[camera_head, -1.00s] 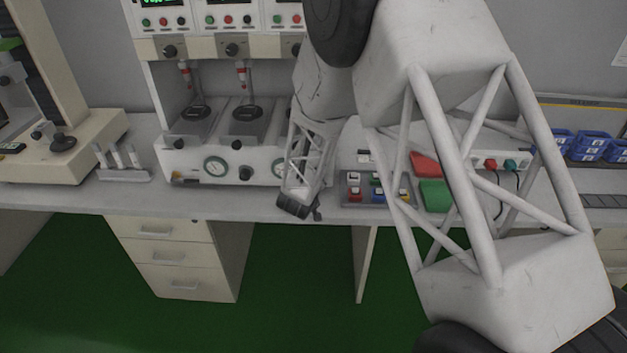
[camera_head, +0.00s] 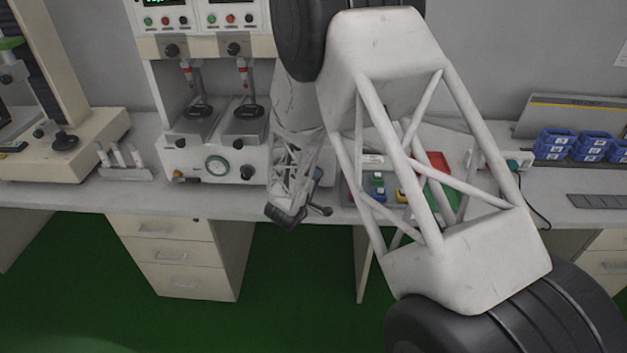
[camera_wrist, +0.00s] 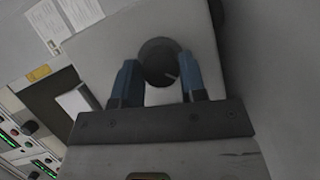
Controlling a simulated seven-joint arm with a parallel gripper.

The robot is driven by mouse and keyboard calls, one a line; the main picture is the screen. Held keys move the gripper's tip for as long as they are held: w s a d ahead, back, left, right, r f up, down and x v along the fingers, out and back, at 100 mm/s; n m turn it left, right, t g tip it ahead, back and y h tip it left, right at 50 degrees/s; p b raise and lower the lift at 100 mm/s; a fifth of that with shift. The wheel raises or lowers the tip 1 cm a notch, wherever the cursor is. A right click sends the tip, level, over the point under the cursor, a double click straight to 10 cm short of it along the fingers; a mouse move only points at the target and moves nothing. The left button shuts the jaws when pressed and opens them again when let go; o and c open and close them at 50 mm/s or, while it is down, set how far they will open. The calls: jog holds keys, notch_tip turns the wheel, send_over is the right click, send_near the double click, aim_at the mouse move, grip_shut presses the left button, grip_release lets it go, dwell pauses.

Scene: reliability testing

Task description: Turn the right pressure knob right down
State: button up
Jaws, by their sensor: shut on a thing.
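A dark round knob (camera_wrist: 159,62) on a pale panel shows in the wrist view, with a small light mark near its lower right rim. The blue fingers of my gripper (camera_wrist: 159,70) stand on either side of it, shut on it. In the head view the right part of the bench tester (camera_head: 205,158) is hidden behind my arm, and so are this knob and my fingertips. A black knob (camera_head: 246,172) and a round gauge (camera_head: 216,166) show on the tester's front, left of my arm.
Blue bins (camera_head: 590,146) stand at the right of the bench. A parts tray and red and green pieces lie partly behind my arm. Drawers (camera_head: 170,258) are below the bench.

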dwell(0.3)
jog(key=o, duration=0.9)
jog(key=shift+s, duration=0.1)
jog(key=shift+v, duration=3.8)
jog(key=shift+a, duration=0.1)
